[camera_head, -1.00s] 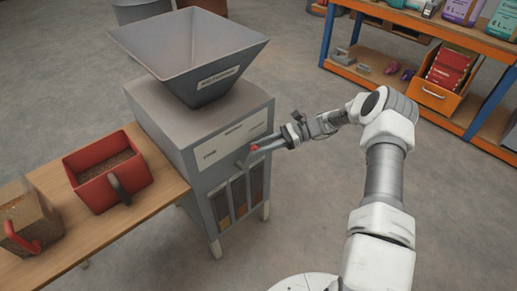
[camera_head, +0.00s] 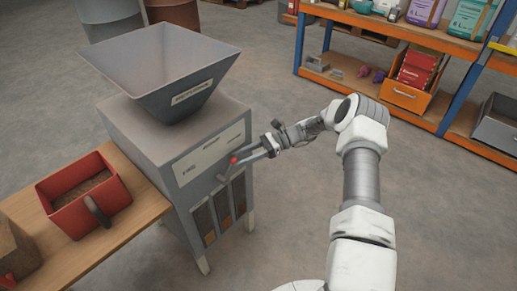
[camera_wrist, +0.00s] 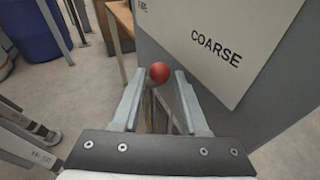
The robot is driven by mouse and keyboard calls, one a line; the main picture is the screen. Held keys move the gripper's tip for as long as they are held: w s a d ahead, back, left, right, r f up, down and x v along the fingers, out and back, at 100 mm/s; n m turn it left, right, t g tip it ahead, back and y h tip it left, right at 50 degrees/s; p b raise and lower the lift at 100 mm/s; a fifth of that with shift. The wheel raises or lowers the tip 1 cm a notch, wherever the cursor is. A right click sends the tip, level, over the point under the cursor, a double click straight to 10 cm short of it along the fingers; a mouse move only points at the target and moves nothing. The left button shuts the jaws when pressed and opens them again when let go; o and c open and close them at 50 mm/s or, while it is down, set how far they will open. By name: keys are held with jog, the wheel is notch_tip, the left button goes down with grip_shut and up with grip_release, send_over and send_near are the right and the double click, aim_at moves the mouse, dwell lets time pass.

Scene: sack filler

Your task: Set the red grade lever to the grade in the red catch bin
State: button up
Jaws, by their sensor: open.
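My gripper (camera_head: 245,157) comes in from the right and is open at the knob. In the wrist view, the red knob (camera_wrist: 160,72) appears between my two open fingertips (camera_wrist: 160,78); I cannot tell if either touches it. The word COARSE is on the plate to the right of the knob. The red catch bin (camera_head: 64,213) sits on a wooden table at left, holding brown granular material; its grade is too small to tell.
A grey hopper (camera_head: 160,75) tops the machine. Several dark windowed chutes (camera_head: 224,209) are below the lever. A brown container (camera_head: 14,245) is at the table's left end. An orange-and-blue shelf (camera_head: 390,50) stands at the back right. Open floor lies between.

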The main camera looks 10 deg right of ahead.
jog(key=v, duration=1.6)
jog(key=shift+d, duration=0.4)
